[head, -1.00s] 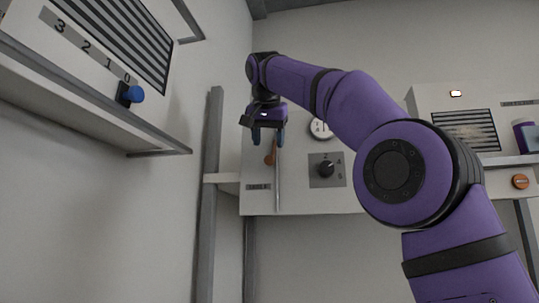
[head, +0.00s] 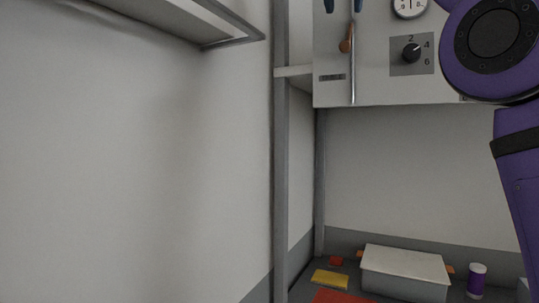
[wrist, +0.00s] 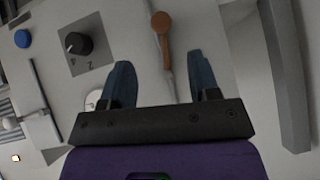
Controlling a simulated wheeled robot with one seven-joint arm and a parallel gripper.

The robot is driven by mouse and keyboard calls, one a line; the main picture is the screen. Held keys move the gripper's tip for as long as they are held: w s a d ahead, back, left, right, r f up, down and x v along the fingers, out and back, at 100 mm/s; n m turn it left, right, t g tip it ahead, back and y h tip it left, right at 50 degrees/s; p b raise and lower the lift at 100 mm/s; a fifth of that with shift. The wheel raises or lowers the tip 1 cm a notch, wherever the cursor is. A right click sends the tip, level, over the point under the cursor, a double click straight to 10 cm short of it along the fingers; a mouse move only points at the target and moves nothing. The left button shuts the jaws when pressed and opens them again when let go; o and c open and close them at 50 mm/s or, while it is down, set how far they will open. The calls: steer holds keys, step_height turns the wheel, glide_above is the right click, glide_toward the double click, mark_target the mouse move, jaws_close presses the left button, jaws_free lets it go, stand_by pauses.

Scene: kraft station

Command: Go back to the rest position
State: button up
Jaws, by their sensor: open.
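My gripper (wrist: 162,74) is open in the wrist view, with its two blue fingers apart and nothing between them. In the head view only the fingertips (head: 343,5) show at the top edge, in front of the wall panel (head: 375,80). An orange-brown handle (wrist: 161,25) on a thin rod lies beyond the gap between the fingers in the wrist view. It also shows in the head view (head: 346,42), just below the fingertips. I cannot tell how far the fingers are from it. My purple arm fills the right side of the head view.
The panel carries a black dial (head: 411,53) and a round gauge (head: 409,6). A grey post (head: 281,160) stands left of it. Below are a lidded grey box (head: 404,275), a yellow block (head: 330,279), a red mat (head: 343,297) and a purple jar (head: 477,280).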

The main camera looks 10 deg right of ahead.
steer(key=shift+d, duration=0.1)
steer(key=s+d+f+n+g+y, duration=0.1)
steer(key=s+f+n, duration=0.1)
steer(key=s+f, duration=0.7)
steer(key=s+d+f+n+g+y, duration=0.1)
steer(key=s+f, duration=0.8)
steer(key=f, duration=1.5)
steer(key=s+d+f+n+y, duration=0.2)
steer(key=s+f+n, duration=0.3)
steer(key=s+f, duration=0.4)
step_height(320, 180, down, 7)
steer(key=shift+s+d+f+g, duration=0.2)
steer(key=shift+s+d+g, duration=0.05)
steer(key=shift+d+g, duration=0.15)
